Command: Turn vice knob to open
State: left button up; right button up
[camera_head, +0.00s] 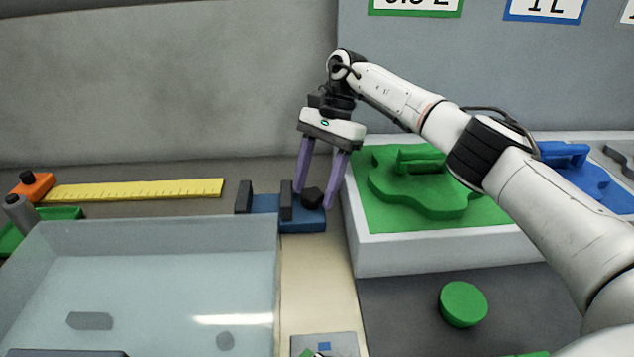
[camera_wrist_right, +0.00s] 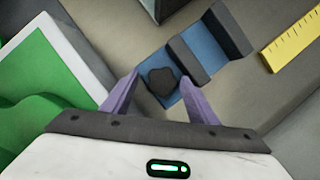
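The vice has a blue base (camera_head: 265,204) and two dark upright jaws (camera_head: 287,200) with a gap between them. It sits on the counter behind the clear tank. Its black lobed knob (camera_head: 312,197) is at the right end. My right gripper (camera_head: 313,200) points down with its purple fingers apart, one on each side of the knob. The right wrist view shows the knob (camera_wrist_right: 161,83) between the open fingertips (camera_wrist_right: 160,78), with gaps visible beside it. I cannot tell whether either finger touches it. My left gripper is not in view.
A white block with a green inlay (camera_head: 386,237) stands close to the right of the gripper. A clear tank (camera_head: 150,280) is in front of the vice. A yellow ruler (camera_head: 140,190) lies to the left. A green round knob (camera_head: 463,304) is at the front right.

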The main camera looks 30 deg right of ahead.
jog(key=shift+w+r, duration=0.1)
jog(key=shift+w, duration=0.1)
dwell(0.3)
jog(key=shift+w+d+r, duration=0.1)
jog(key=shift+d+r, duration=0.05)
jog(key=shift+r, duration=0.05)
jog(key=p+v, duration=0.1)
jog(key=v, duration=0.8)
jog(key=shift+r, duration=0.35)
jog(key=shift+f, duration=0.1)
